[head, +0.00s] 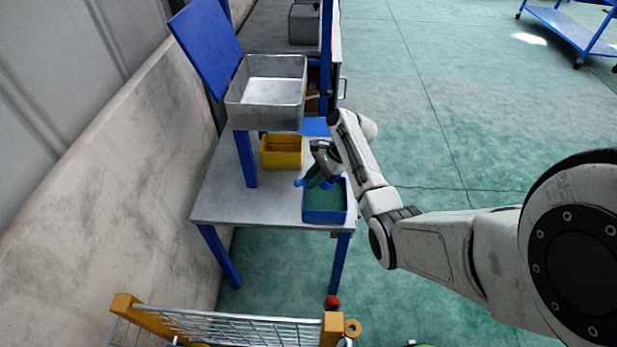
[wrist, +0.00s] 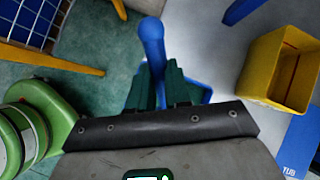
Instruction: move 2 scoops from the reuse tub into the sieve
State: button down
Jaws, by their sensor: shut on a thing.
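My gripper (head: 322,176) is above the table's right side, its dark green fingers (wrist: 158,88) shut on a blue tool with a rounded end (wrist: 152,42), probably a scoop. Its far part is hidden by the fingers, so I cannot tell whether it holds anything. In the head view, an open blue box with a green inside (head: 325,211) sits just below and in front of my gripper. A yellow tub (head: 282,152) stands behind it to the left, also in the wrist view (wrist: 274,72). No readable label tells which container is the reuse tub or the sieve.
A metal basin (head: 265,108) stands raised behind the yellow tub, beside a tilted blue panel (head: 205,45). A blue plate marked "TUB" (wrist: 298,145) lies beside the yellow tub. The grey table (head: 225,203) is clear at front left. A yellow-posted rail (head: 235,325) stands in the foreground.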

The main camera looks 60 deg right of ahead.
notch_tip(320, 180, down, 9)
jog(key=b, duration=0.5)
jog(key=shift+r+b, duration=0.15)
jog(key=shift+b, duration=0.25)
jog(key=shift+s+d, duration=0.2)
jog(key=shift+d, duration=0.2)
notch_tip(320, 180, up, 5)
jog(key=p, duration=0.5)
jog(key=shift+r+p, duration=0.4)
jog(key=shift+r, duration=1.6)
